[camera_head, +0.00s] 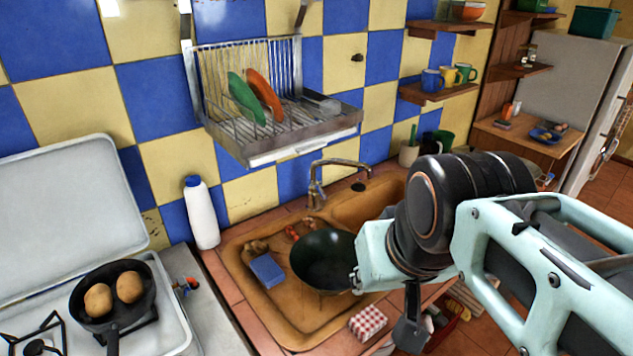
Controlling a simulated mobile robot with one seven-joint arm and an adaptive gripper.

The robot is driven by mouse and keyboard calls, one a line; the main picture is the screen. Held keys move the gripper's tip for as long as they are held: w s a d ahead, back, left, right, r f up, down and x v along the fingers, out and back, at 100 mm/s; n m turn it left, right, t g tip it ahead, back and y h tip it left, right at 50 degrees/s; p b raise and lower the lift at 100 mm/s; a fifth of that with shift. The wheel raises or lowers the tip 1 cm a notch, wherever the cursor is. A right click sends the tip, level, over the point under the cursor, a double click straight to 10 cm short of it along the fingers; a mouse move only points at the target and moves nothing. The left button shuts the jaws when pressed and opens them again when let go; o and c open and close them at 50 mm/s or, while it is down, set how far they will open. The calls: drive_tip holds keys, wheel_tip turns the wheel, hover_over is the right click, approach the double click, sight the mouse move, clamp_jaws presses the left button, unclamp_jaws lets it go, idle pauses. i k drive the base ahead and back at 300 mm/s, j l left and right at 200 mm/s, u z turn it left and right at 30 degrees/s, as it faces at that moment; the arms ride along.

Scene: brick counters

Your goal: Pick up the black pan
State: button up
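A black pan (90,321) sits on the stove at the lower left, with two brown, potato-like items (113,293) in it. Its handle points toward the bottom edge. A second dark, round pan or bowl (325,256) is in the sink area, tilted with its inside showing. My arm comes in from the right, and its end overlaps the right rim of this dark vessel in the picture. My gripper (408,326) is partly hidden by the arm. I cannot tell whether it touches the vessel or whether its fingers are open or shut.
The brown sink (240,285) holds a blue sponge (267,270) under a faucet (318,185). A white bottle (201,213) stands between stove and sink. A dish rack (280,130) hangs above. A red checked cloth (368,322) lies at the sink's front edge.

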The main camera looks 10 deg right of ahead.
sight(123, 315)
drive_tip(key=u, duration=1.65)
drive_tip(key=k+l, duration=0.1)
drive_tip(key=l, duration=0.15)
drive_tip(key=l+u, duration=0.15)
drive_tip(key=l, duration=0.15)
drive_tip(key=l+u, duration=0.1)
drive_tip(key=l, duration=0.3)
drive_tip(key=k+l+u, duration=0.15)
drive_tip(key=l, duration=0.3)
drive_tip(key=i, duration=0.05)
